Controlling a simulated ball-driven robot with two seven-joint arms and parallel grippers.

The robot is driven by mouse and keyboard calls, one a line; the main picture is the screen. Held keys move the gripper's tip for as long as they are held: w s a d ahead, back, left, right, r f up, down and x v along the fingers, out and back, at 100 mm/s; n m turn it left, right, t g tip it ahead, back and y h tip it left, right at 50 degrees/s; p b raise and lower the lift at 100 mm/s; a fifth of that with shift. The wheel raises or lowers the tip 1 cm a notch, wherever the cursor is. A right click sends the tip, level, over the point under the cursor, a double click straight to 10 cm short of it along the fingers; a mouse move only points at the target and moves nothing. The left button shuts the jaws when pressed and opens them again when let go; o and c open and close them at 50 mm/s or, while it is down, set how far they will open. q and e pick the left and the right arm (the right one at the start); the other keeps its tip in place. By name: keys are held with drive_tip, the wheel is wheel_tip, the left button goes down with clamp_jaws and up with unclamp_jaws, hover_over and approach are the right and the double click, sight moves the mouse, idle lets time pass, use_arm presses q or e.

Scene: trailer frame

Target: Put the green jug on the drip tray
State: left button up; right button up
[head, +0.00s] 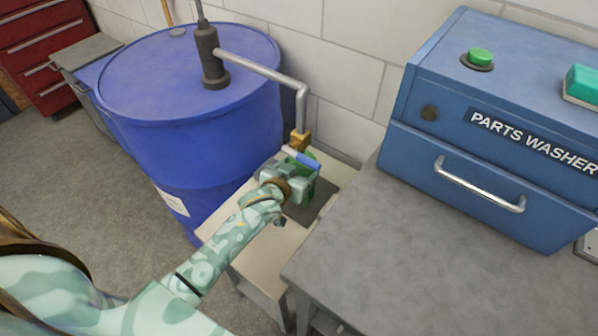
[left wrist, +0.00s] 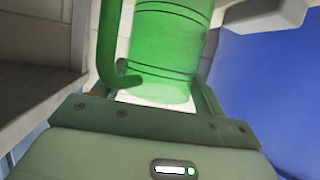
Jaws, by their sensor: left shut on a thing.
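The green jug (left wrist: 172,52) fills the upper middle of the left wrist view, with its curved handle at the left. In the head view only parts of the jug (head: 302,192) show behind my left gripper (head: 290,180), which is shut on it. The jug is below the tap of the blue drum. A dark grey flat piece (head: 318,208), which looks like the drip tray, lies on a small cream stand under the jug. The jug's base is hidden in the head view, so I cannot tell whether it touches the tray. My right gripper is not in view.
The blue drum (head: 190,110) stands behind, with a grey pipe (head: 262,68) leading to a brass tap with a blue handle (head: 301,158) close above my gripper. A grey bench (head: 390,250) with the blue parts washer (head: 480,165) stands at the right. The cream stand (head: 255,240) is narrow.

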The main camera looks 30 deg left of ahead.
use_arm(q)
drive_tip(key=o, duration=1.2)
drive_tip(key=shift+o, duration=0.2)
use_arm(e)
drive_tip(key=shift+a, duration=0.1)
use_arm(q)
drive_tip(key=p+v, duration=0.5)
drive_tip(key=v, duration=0.7)
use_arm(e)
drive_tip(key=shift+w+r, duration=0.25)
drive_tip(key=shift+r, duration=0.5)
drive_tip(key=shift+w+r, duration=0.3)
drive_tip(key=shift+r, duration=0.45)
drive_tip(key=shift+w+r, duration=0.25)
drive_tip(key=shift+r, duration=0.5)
